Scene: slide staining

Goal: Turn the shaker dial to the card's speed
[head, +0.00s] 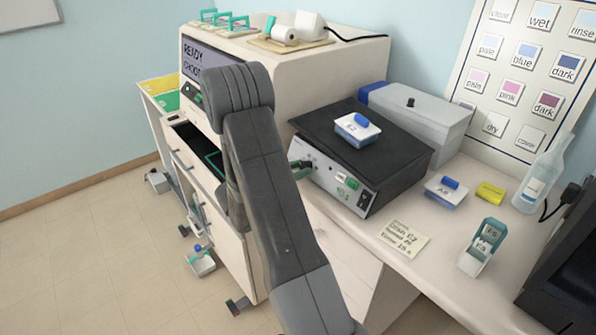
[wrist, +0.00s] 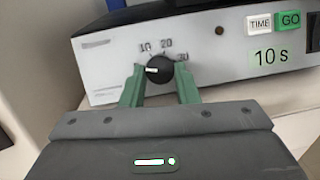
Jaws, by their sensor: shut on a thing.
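The shaker (head: 330,185) is a box with a dark top and a silver front panel; the panel also fills the wrist view (wrist: 105,70). Its black dial (wrist: 160,68) has marks 10, 20 and 30 around it. The dial's white pointer line faces left, just below the 10. My gripper (wrist: 160,88) has its green fingers on either side of the dial, shut on it. In the head view my gripper (head: 302,164) is at the panel's left part, and my arm partly hides it. The card (head: 403,238) lies on the counter in front; its handwriting is too small to read surely.
The panel has a TIME button (wrist: 259,24), a green GO button (wrist: 290,20) and a display (wrist: 270,56) reading 10 s. Another dish (head: 446,192), a yellow block (head: 490,192) and a bottle (head: 541,180) stand to the right.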

